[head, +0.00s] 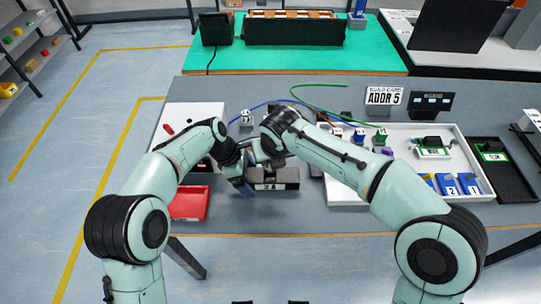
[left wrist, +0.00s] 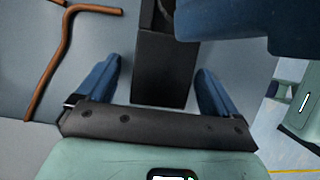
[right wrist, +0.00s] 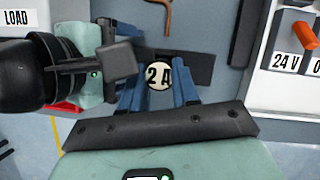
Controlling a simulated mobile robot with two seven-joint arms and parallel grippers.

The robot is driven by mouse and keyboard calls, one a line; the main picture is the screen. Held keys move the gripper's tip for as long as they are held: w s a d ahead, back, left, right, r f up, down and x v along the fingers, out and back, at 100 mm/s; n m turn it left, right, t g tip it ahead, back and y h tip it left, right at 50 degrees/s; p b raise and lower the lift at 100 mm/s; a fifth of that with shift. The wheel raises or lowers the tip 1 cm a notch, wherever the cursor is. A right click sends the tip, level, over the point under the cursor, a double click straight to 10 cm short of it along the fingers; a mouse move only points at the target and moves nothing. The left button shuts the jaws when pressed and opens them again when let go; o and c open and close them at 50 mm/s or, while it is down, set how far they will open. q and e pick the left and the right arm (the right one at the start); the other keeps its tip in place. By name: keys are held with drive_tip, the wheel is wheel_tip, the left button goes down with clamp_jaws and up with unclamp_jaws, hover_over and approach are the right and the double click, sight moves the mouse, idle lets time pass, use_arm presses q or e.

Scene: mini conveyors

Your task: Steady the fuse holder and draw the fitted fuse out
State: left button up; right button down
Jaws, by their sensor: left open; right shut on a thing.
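The dark fuse holder (head: 287,178) lies on the grey bench, with a "2 A" label on its front. My right gripper (right wrist: 158,88) is shut on the fuse, whose round pale "2 A" end (right wrist: 159,75) shows between its blue fingers over the holder. Whether the fuse is still seated in the holder is hidden. My left gripper (left wrist: 155,88) is open, its fingers on both sides of the holder's dark end (left wrist: 162,75) with gaps showing. In the head view the left gripper (head: 240,182) is at the holder's left side.
A bent copper-coloured rod (left wrist: 60,50) lies beside the holder. The two wrists are close together above the holder. Blue and green wires cross the bench behind.

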use_arm(q)
drive_tip(key=v, duration=1.2)
